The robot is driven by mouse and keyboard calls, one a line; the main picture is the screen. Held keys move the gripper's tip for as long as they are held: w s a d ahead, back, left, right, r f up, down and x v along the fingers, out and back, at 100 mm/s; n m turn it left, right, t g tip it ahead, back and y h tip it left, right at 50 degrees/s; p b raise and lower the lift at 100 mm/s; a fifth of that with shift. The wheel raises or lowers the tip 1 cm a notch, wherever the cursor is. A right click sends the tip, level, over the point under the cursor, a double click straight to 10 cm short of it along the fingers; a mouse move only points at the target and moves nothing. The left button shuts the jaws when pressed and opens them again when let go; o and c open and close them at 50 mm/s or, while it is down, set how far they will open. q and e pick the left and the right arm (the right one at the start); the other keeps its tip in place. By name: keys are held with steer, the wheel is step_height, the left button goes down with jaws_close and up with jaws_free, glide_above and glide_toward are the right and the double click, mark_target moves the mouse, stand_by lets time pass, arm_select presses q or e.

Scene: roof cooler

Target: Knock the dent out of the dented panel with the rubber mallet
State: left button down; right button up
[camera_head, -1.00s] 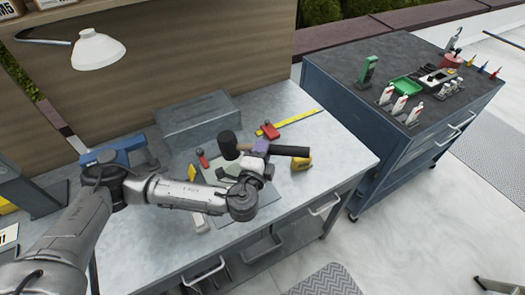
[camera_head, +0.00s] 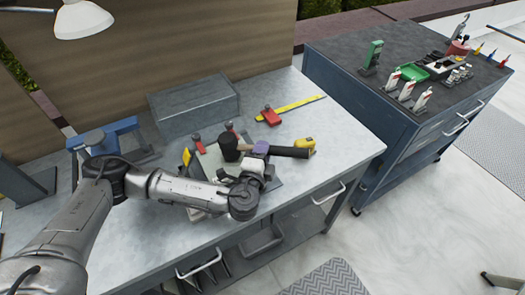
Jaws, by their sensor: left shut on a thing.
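The rubber mallet has a black head (camera_head: 229,147) and a dark handle (camera_head: 290,152) that points right. My left gripper (camera_head: 260,150) is shut around the handle close to the head. The mallet lies roughly level over the right part of the work area; I cannot tell whether its head touches anything below. A grey-green panel (camera_head: 211,163) is on the workbench under and left of the mallet head. My left arm and the mallet hide much of it, and I cannot make out the dent. My right gripper is not in view.
Red-handled clamps (camera_head: 197,140) stand at the panel's back edge. A yellow tape measure (camera_head: 305,143) is by the handle's end. The workbench (camera_head: 335,150) is clear at right.

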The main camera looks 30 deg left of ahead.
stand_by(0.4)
arm_select(q)
steer(key=shift+r, duration=0.15)
step_height(320, 180, up, 6)
steer(key=p, duration=0.5)
steer(key=shift+f, duration=0.2)
step_height(320, 180, down, 7)
steer(key=b, duration=0.5)
steer(key=shift+s+r, duration=0.1)
steer(key=shift+r, duration=0.15)
steer(key=shift+r+p, duration=0.2)
steer(key=shift+p, duration=0.2)
step_height(320, 180, up, 6)
steer(key=p, duration=0.5)
steer(key=shift+f, duration=0.15)
